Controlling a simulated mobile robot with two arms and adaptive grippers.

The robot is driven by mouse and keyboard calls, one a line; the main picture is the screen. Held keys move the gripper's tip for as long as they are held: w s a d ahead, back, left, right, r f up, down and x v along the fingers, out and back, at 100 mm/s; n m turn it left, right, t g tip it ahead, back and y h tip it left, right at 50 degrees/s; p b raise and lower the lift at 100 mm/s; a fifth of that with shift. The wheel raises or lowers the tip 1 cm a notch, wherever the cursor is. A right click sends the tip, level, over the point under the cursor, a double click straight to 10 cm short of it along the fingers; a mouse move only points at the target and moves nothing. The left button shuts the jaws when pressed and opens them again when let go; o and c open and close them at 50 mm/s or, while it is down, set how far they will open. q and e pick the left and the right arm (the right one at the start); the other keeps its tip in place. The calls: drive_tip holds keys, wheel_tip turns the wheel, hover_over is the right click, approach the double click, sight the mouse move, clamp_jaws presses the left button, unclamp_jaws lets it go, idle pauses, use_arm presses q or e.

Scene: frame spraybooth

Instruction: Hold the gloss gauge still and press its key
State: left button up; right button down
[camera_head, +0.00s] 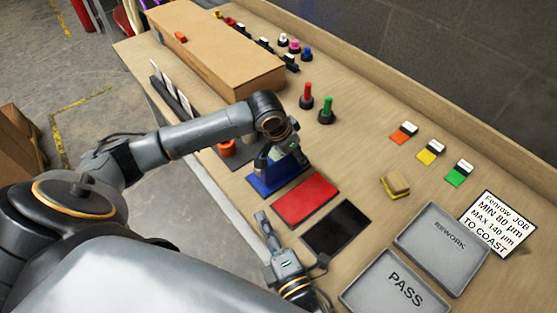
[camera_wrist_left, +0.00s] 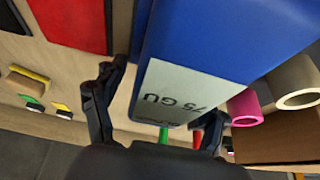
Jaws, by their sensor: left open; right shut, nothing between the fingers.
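The gloss gauge (camera_head: 272,182) is a blue block on the bench, left of the red panel in the head view. In the left wrist view the gauge (camera_wrist_left: 215,45) fills the upper middle, with a pale display (camera_wrist_left: 172,92) reading 75 GU. My left gripper (camera_head: 284,160) is over the gauge. In the left wrist view the open left gripper (camera_wrist_left: 162,98) has a finger on each side of the display end; contact cannot be told. I cannot make out the key. My right gripper (camera_head: 262,218) is shut and empty near the bench's front edge, beside the black panel.
The red panel (camera_head: 304,201) and black panel (camera_head: 337,229) lie right of the gauge. REWORK (camera_head: 431,279) and PASS (camera_head: 357,303) trays stand further right. A sponge-like block (camera_head: 396,184) and red and green upright pieces (camera_head: 326,110) are behind. A cardboard box (camera_head: 215,55) is at back left.

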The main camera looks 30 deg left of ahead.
use_arm(q)
drive_tip(key=shift+r, duration=0.15)
drive_tip(key=v, duration=1.1)
drive_tip(key=shift+s+a+r, duration=0.15)
drive_tip(key=shift+s+r, duration=0.05)
drive_tip(key=shift+r, duration=0.1)
